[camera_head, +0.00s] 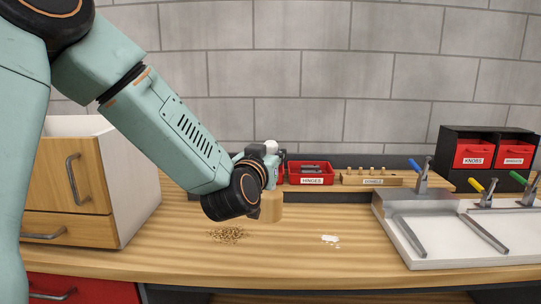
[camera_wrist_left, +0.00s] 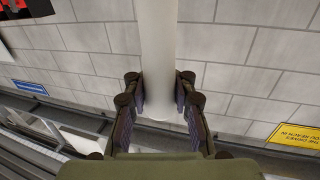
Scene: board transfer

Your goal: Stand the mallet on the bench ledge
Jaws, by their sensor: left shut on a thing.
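My left gripper (camera_head: 266,160) is shut on the pale, round handle of the mallet (camera_head: 269,207). The wooden mallet head hangs below my wrist, over the bench top, and the pale handle end shows above the fingers. The mallet looks roughly upright, head down; whether its head touches anything is unclear. In the left wrist view the pale handle (camera_wrist_left: 157,50) runs between the two fingers (camera_wrist_left: 160,105). The raised bench ledge (camera_head: 336,197) runs along the back, with a dark front edge. My wrist hides part of the ledge. My right gripper is not in view.
A red HINGES bin (camera_head: 311,173) and a wooden peg block (camera_head: 371,177) stand on the ledge. A white metal tray with clamps (camera_head: 450,235) is at right, a drawer cabinet (camera_head: 75,185) at left. Shavings (camera_head: 228,235) and a white patch (camera_head: 330,239) lie on the bench.

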